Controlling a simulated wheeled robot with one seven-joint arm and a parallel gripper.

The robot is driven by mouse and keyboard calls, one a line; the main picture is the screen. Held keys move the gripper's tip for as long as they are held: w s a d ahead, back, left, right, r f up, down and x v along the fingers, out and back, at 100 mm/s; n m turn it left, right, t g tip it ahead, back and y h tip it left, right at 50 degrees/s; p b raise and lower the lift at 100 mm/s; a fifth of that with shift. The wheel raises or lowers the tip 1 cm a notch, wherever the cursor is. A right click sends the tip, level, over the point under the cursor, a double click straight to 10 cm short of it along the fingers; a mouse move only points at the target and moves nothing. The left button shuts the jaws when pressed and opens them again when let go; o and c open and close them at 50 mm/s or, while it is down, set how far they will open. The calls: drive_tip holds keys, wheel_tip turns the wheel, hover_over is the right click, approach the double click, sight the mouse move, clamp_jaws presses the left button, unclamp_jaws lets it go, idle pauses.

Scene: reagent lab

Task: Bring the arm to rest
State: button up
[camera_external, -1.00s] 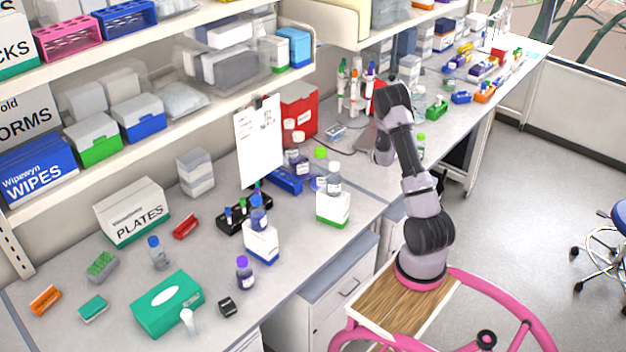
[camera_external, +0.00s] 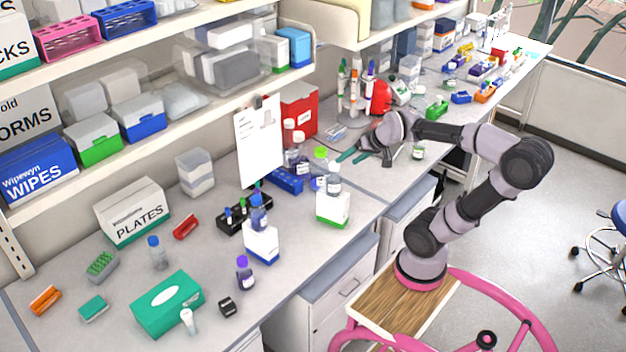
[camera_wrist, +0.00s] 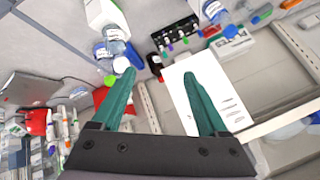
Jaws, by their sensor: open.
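My gripper (camera_external: 348,156) is over the bench near the back, right of the hanging white sheet, with its green fingers pointing left. In the wrist view my gripper (camera_wrist: 157,74) shows two green fingers spread well apart, with nothing held between them. My arm stretches from its base out to the right, bends at the elbow and reaches back left over the bench.
Capped bottles (camera_external: 333,180) stand left of my gripper. The white sheet (camera_external: 259,140) hangs from the shelf; it also shows in the wrist view (camera_wrist: 178,96). A red container (camera_external: 299,112) stands behind, and a pen rack (camera_external: 355,95) behind right.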

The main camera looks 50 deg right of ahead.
drive_tip(key=s+a+n, duration=0.1)
drive_tip(key=s+a, duration=0.1)
drive_tip(key=s, duration=0.4)
drive_tip(key=shift+s+a+f+g, duration=0.2)
drive_tip(key=shift+a+f+g, duration=0.1)
drive_tip(key=shift+g, duration=0.1)
